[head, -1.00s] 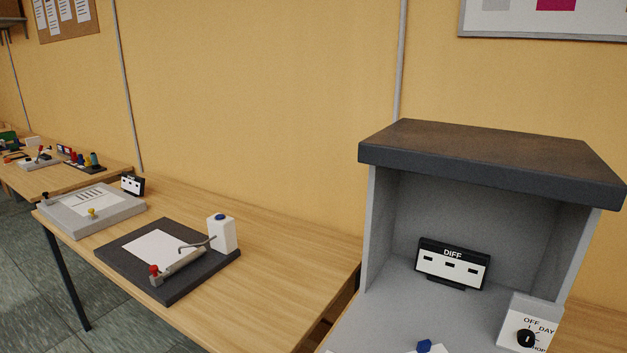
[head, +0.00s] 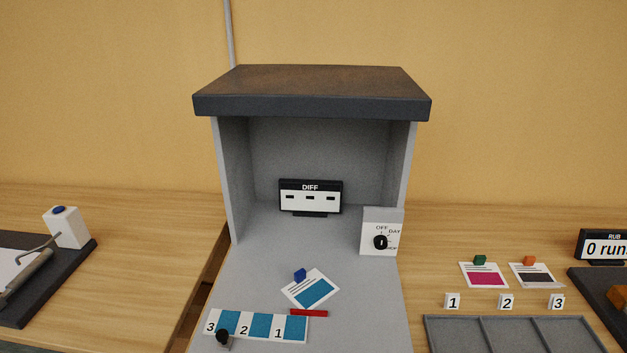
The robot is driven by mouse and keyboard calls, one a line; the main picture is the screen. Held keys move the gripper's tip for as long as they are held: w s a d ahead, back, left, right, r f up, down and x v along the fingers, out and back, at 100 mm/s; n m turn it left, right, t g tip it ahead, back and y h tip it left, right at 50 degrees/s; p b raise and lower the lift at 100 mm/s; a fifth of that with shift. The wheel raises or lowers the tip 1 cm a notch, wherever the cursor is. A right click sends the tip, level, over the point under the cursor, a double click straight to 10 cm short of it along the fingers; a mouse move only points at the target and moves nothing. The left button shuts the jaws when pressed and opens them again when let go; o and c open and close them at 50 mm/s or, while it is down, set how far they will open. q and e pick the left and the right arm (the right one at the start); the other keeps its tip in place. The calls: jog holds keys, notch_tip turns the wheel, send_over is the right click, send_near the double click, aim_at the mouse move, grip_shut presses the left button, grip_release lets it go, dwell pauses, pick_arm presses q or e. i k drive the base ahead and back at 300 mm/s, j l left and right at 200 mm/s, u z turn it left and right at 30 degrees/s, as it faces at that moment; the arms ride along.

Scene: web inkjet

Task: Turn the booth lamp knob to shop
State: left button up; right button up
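The booth lamp knob (head: 380,242) is a small black dial on a white box at the right front of the grey booth (head: 312,105). The labels OFF and DAY show around it, and a third label at the lower right is partly hidden by the knob. The knob's pale mark seems to point up toward OFF, but it is too small to be sure. A DIFF display (head: 310,197) with three dashes stands inside the booth. Neither of my grippers is in view.
On the booth floor lie a card with a blue clip (head: 311,289), a numbered blue strip (head: 256,326) and a red bar (head: 309,313). At right are two cards, numbered blocks and a grey tray (head: 515,335). A dark board (head: 75,262) is at left.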

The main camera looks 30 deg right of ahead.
aim_at(380, 241)
jog(key=z, duration=1.3)
jog(key=i+j, duration=0.15)
jog(key=j, duration=0.25)
jog(key=i+j+z, duration=0.1)
jog(key=j, duration=0.3)
